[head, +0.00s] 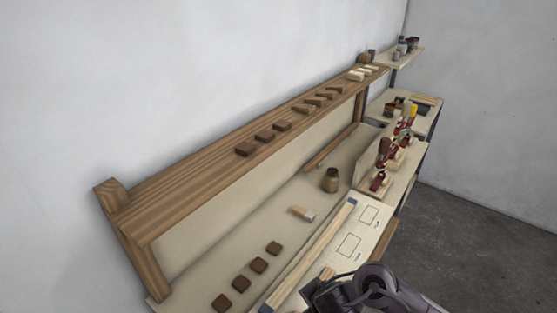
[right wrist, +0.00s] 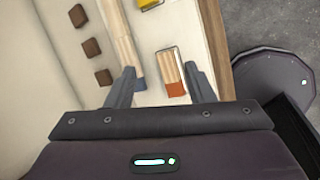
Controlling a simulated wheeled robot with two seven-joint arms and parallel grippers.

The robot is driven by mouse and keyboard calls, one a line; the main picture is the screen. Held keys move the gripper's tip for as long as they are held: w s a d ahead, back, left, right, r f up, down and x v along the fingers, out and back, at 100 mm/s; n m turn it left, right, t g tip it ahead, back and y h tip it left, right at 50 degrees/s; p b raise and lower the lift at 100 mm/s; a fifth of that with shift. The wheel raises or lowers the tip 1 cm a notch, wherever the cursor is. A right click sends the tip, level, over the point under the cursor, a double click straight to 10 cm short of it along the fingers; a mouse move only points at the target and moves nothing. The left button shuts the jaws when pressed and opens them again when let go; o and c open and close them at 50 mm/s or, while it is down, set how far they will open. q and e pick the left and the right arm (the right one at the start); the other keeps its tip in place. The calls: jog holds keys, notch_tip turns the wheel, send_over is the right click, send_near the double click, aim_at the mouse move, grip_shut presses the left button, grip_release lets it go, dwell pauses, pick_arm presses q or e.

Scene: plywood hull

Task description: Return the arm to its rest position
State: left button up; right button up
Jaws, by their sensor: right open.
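My right arm (head: 370,288) comes in at the bottom right of the head view, low over the front edge of the workbench. The fingertips cannot be made out there. In the right wrist view my right gripper (right wrist: 160,68) is open, its two fingers spread wide. A pale wooden block with an orange end (right wrist: 174,75) lies on the board between and beyond the fingers. A long wooden strip with a blue-grey end (right wrist: 122,45) passes by the left finger. I cannot tell whether a finger touches either. My left gripper is not in view.
A raised wooden shelf (head: 185,183) carries a row of dark blocks. On the bench are several dark squares (head: 259,265), a brush (head: 302,213) and a brown jar (head: 331,180). A board with drawn outlines (head: 366,232) lies in front; red clamps (head: 378,181) stand farther right.

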jog(key=s+a+r+m+t+y, duration=0.1)
jog(key=s+a+r+m+y, duration=0.15)
jog(key=a+r+m, duration=0.5)
jog(key=s+d+m+g+h, duration=0.1)
jog(key=s+d+m+h, duration=0.1)
jog(key=s+d+m, duration=0.5)
jog(key=s+d+m+g+h, duration=0.1)
jog(key=s+d+m+g, duration=0.15)
jog(key=d+m, duration=0.75)
notch_tip(320, 180, down, 36)
jog(key=s+d+n+b, duration=0.1)
jog(key=s+n+b, duration=0.1)
jog(key=b, duration=0.5)
pick_arm(q)
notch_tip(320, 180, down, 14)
jog(key=b, duration=0.7)
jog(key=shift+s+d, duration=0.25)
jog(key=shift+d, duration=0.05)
pick_arm(e)
jog(key=s+d+f+g, duration=0.1)
jog(key=s+d+f, duration=0.1)
jog(key=s+f, duration=0.8)
jog(key=s+d+f, duration=0.1)
jog(key=s+f, duration=0.9)
jog(key=f, duration=0.7)
jog(key=shift+s+d+f+g, duration=0.15)
jog(key=shift+s+d+g, duration=0.1)
jog(key=shift+d+g, duration=0.1)
